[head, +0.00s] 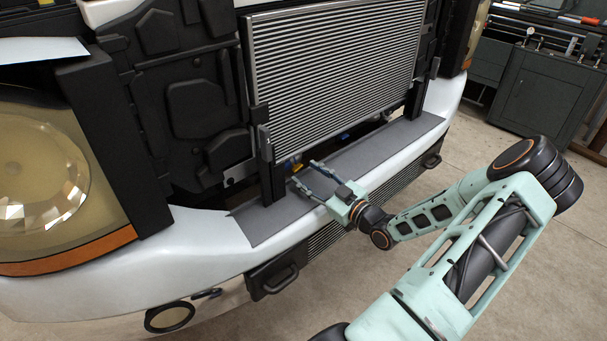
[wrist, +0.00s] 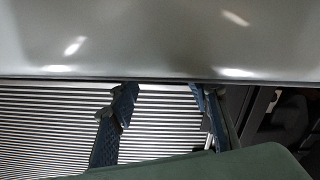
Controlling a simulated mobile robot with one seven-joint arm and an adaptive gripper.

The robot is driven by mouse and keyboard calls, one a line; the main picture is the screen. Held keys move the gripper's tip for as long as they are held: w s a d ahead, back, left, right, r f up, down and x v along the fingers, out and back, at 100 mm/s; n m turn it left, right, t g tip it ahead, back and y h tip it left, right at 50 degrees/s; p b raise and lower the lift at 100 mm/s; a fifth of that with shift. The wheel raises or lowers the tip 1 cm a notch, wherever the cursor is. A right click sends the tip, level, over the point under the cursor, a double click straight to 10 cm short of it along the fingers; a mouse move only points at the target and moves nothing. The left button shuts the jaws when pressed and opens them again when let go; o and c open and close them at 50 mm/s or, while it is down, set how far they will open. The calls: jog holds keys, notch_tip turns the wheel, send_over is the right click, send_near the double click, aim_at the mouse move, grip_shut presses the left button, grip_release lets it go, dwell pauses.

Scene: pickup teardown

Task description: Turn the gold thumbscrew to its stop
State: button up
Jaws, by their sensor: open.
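I cannot make out a gold thumbscrew clearly in either view. My gripper (head: 303,171) is open and empty above the grey strip along the bumper top, with its fingers pointing toward the gap below the radiator. In the wrist view my two blue fingers (wrist: 163,92) stand apart with nothing between them. The finned radiator (head: 335,65) stands upright behind the bumper, between black side posts; in the wrist view a ribbed surface (wrist: 50,125) shows behind and beside the fingers. The area behind the left post and below the radiator is dark and partly hidden.
The white bumper (head: 130,258) with its grey top strip (head: 262,222) runs in front. Black posts (head: 266,160) flank the radiator. A headlight (head: 40,175) is at left. Dark cabinets (head: 548,95) stand at the back right. The floor at right is mostly clear around my arm.

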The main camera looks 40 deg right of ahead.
aim_at(296, 167)
jog(key=shift+w, duration=1.25)
jog(key=c, duration=1.1)
jog(key=shift+a, duration=0.1)
